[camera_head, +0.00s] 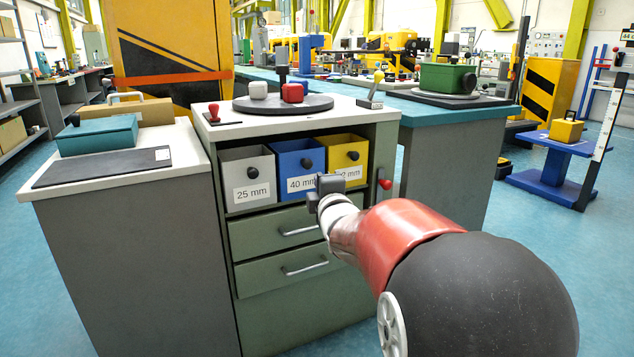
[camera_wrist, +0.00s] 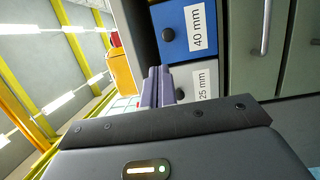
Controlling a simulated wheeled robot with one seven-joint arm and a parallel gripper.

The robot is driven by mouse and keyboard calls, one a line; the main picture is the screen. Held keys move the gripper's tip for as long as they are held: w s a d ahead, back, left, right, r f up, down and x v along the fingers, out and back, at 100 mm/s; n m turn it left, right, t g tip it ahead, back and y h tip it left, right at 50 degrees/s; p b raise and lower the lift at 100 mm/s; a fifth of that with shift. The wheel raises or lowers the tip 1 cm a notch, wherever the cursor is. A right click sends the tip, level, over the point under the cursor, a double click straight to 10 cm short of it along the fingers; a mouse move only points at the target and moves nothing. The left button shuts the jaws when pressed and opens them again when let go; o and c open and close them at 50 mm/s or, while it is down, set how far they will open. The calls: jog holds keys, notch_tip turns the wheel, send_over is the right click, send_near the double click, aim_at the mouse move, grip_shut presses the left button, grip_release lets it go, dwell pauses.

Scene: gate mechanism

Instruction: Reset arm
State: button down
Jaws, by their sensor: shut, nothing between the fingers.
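My arm reaches in from the lower right in the head view, its red and black links in front of the cabinet. My gripper (camera_head: 328,189) is shut and empty, in front of the blue and yellow drawers. In the wrist view the closed fingers (camera_wrist: 158,88) point toward the drawer fronts, and the picture is turned sideways. The blue 40 mm drawer (camera_head: 297,168) and the grey 25 mm drawer (camera_head: 248,177) show in both views. The yellow drawer (camera_head: 347,157) has its label partly hidden by my gripper. I cannot tell whether the gripper touches any drawer.
A red-knobbed lever (camera_head: 385,184) sits on the cabinet's right side. Two long-handled green drawers (camera_head: 290,230) lie below. On top are a dark turntable (camera_head: 283,104) with a white and a red block, and levers. A side bench (camera_head: 115,182) stands left.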

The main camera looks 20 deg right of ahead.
jog(key=shift+s+a, duration=0.1)
jog(key=shift+s, duration=0.3)
jog(key=s+a+f+m+g+y+p, duration=0.1)
jog(key=s+a+f+m+g, duration=0.2)
jog(key=s, duration=0.7)
jog(key=s+a+f+m+g+y+p, duration=0.1)
jog(key=s+a+f+m+g, duration=0.2)
jog(key=s, duration=0.7)
jog(key=s+a+f+m+g+y+p, duration=0.1)
jog(key=s+a+f+m+g, duration=0.3)
jog(key=s+a+m, duration=0.5)
jog(key=shift+s+m+g+y, duration=0.3)
jog(key=shift+s+g, duration=0.8)
jog(key=shift+g, duration=0.1)
